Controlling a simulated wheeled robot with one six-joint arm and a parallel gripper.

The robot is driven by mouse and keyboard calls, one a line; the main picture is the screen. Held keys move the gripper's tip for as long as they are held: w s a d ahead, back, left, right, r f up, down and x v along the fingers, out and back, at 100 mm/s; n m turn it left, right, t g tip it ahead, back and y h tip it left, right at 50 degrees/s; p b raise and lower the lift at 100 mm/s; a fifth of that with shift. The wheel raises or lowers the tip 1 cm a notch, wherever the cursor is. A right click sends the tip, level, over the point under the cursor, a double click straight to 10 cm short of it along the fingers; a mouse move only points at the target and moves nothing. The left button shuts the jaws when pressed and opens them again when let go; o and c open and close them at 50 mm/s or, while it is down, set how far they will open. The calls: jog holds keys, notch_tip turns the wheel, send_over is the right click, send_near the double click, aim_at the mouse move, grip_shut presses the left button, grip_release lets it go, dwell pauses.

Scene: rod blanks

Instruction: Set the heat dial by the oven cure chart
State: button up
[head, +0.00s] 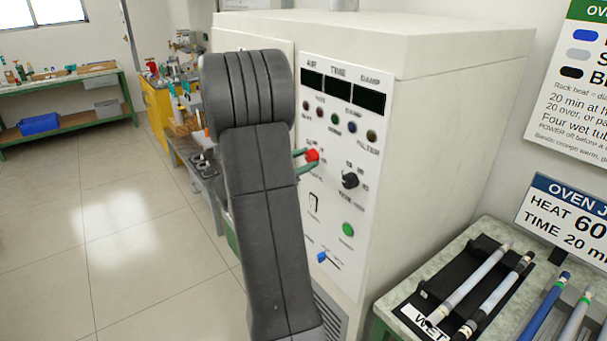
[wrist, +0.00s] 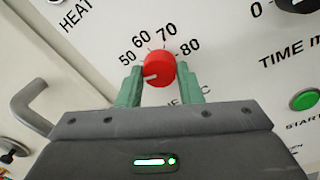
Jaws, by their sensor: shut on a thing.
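The red heat dial (wrist: 159,68) is on the oven's white panel, under the printed marks 50, 60, 70 and 80. Its white pointer line aims down and left, below the 50 mark. My gripper (wrist: 159,84) is shut on the dial, one green finger on each side. The dial also shows in the head view (head: 312,155). The oven cure chart (head: 575,85) is on the right wall, cut off by the picture edge; its readable lines include "Rack heat" and "20 min". A job card (head: 560,215) below reads HEAT 60, TIME 20 min.
A black rack labelled WET (head: 430,285) holds tubes on the right bench. Open floor lies left.

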jog(key=m+b, duration=0.2)
jog(key=b, duration=0.2)
jog(key=m+b, duration=0.2)
jog(key=b, duration=0.2)
jog(key=shift+f+b, duration=0.35)
jog(key=m+b, duration=0.1)
jog(key=b, duration=0.2)
jog(key=shift+r+m, duration=0.2)
jog(key=shift+m, duration=0.2)
jog(key=shift+r+m+b, duration=0.15)
jog(key=shift+m+b, duration=0.15)
jog(key=o, duration=1)
jog(key=shift+c, duration=0.2)
jog(key=v, duration=1.3)
jog(key=shift+s+a+b, duration=0.2)
jog(key=shift+a+b, duration=0.2)
